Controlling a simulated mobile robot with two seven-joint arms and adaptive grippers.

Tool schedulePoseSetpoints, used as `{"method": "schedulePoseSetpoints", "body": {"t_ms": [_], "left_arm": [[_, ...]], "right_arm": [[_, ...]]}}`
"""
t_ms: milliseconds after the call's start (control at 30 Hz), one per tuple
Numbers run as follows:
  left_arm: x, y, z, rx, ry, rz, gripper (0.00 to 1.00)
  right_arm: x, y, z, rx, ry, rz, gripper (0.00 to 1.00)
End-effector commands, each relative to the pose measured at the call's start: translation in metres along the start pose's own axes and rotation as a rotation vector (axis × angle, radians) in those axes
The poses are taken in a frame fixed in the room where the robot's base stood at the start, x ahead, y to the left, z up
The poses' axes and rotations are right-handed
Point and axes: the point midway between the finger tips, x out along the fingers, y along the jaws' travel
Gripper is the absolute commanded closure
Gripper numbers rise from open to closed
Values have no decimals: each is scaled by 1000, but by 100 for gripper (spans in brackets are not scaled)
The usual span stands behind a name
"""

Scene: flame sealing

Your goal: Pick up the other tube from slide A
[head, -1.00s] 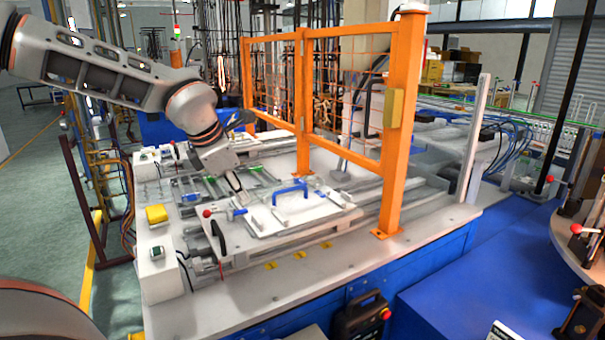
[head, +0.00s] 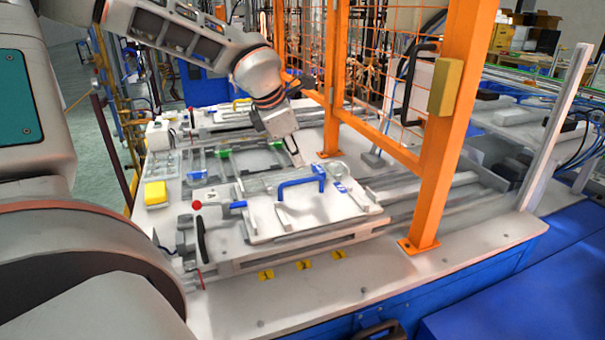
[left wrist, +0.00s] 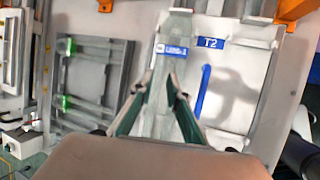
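The white slide plate (head: 300,218) with a blue handle (head: 300,183) lies on the bench fixture. I cannot read an "A" on it. A clear, glassy piece (head: 268,180) lies along its back edge; I cannot make out a separate tube. My left gripper (head: 298,163) points down just above the back of the plate, behind the handle. In the left wrist view its two fingers (left wrist: 160,78) are apart, with a grey strip (left wrist: 171,50) beyond them and no held tube visible. Blue labels, one reading T2 (left wrist: 211,43), lie ahead. My right gripper is out of view.
An orange post (head: 447,140) and mesh guard stand right of the plate. A second frame with green clips (head: 223,153) lies behind left.

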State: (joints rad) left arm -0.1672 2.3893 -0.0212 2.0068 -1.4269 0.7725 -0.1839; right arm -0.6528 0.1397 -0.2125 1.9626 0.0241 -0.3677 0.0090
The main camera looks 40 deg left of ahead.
Motion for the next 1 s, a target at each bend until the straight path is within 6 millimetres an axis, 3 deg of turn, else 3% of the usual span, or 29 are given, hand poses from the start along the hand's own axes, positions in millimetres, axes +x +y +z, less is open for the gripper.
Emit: {"method": "schedulePoseSetpoints", "body": {"t_ms": [400,767,833,1000], "left_arm": [[44,2,7,0,2,0,84],[51,2,7,0,-1,1,84],[51,2,7,0,-1,1,100],[51,2,7,0,-1,1,100]], "right_arm": [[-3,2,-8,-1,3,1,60],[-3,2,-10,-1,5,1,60],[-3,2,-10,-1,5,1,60],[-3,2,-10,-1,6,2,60]]}}
